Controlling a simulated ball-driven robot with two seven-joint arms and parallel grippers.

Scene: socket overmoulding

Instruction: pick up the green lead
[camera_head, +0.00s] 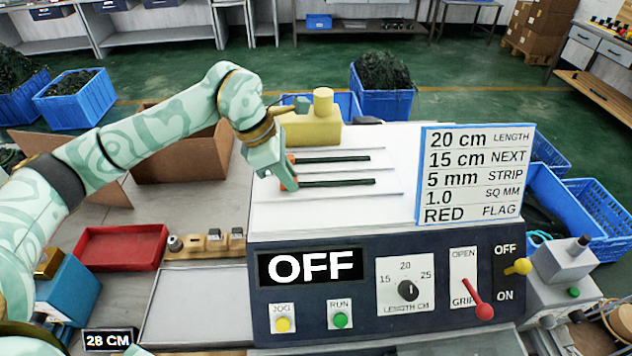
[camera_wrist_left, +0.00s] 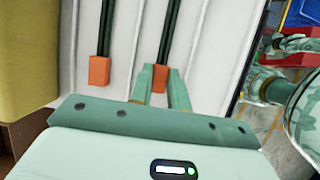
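Two dark green leads with orange ends lie parallel on the white machine top: a far lead (camera_head: 335,160) and a near lead (camera_head: 340,182). In the left wrist view the near lead (camera_wrist_left: 171,35) runs up from between my fingers, and the other lead (camera_wrist_left: 107,25) lies to its left. My left gripper (camera_head: 291,186) is down at the near lead's left end. Its two fingers (camera_wrist_left: 162,84) stand one on each side of the orange end, close to it. Whether they press on it cannot be told. My right gripper is not in view.
A yellow block (camera_head: 310,127) stands behind the leads. A blue-framed sign (camera_head: 473,174) stands to their right. Thin ridges run along the white top (camera_head: 300,215). The front panel (camera_head: 375,285) reads OFF. A red tray (camera_head: 120,248) lies at left.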

